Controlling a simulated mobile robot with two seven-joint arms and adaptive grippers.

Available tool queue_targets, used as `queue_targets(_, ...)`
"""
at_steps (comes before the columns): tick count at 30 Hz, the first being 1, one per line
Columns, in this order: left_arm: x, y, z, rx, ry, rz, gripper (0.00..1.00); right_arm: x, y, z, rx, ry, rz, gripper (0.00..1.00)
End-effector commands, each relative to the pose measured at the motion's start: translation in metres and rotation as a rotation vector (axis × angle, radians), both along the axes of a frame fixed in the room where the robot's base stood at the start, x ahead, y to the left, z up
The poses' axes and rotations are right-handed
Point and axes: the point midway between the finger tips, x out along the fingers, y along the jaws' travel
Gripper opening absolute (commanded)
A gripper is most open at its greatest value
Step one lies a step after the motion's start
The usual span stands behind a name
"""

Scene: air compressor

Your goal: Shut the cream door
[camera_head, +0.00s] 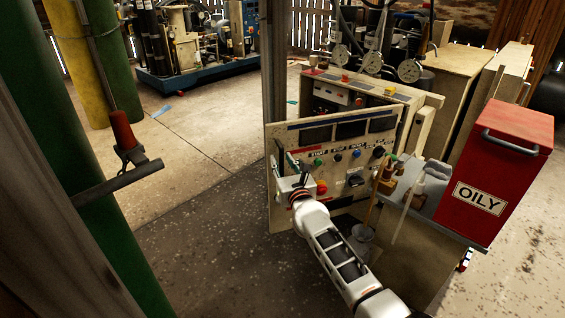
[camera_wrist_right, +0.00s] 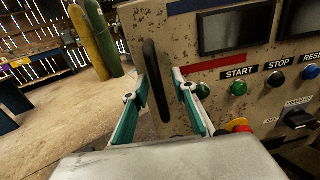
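The cream door (camera_head: 345,165) is a worn panel with screens, labelled buttons and knobs. It stands ajar at the front of the cream cabinet (camera_head: 418,100), whose inside shows above the door's top edge. In the right wrist view the door (camera_wrist_right: 180,50) fills the right side, with a black vertical handle (camera_wrist_right: 155,80) near its left edge. My right gripper (camera_head: 289,183) is at the door's left part. In the wrist view its two fingers (camera_wrist_right: 163,88) are apart, one on each side of the handle. Whether they touch it is unclear. My left gripper is not in view.
A red OILY bin (camera_head: 495,170) and a grey shelf (camera_head: 428,198) with small tools stand right of the door. A broom (camera_head: 365,225) leans close to my right arm. Green cylinders (camera_head: 60,150) and a post stand at the left. The floor (camera_head: 200,200) left of the door is clear.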

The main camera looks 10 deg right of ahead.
Motion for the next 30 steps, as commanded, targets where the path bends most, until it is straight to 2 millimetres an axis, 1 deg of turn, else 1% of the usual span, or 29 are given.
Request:
queue_targets(4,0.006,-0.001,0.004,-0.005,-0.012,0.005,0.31,-0.001,0.001,0.0,0.0,0.0,0.002,0.27)
queue_targets(9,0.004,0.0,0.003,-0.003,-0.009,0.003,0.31,-0.004,-0.001,-0.001,0.001,-0.002,0.0,0.27)
queue_targets(20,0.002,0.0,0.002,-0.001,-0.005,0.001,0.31,-0.025,-0.002,-0.001,0.0,0.0,0.003,0.27)
queue_targets(30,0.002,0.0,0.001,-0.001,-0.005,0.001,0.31,-0.075,-0.009,-0.002,-0.002,0.001,0.003,0.27)
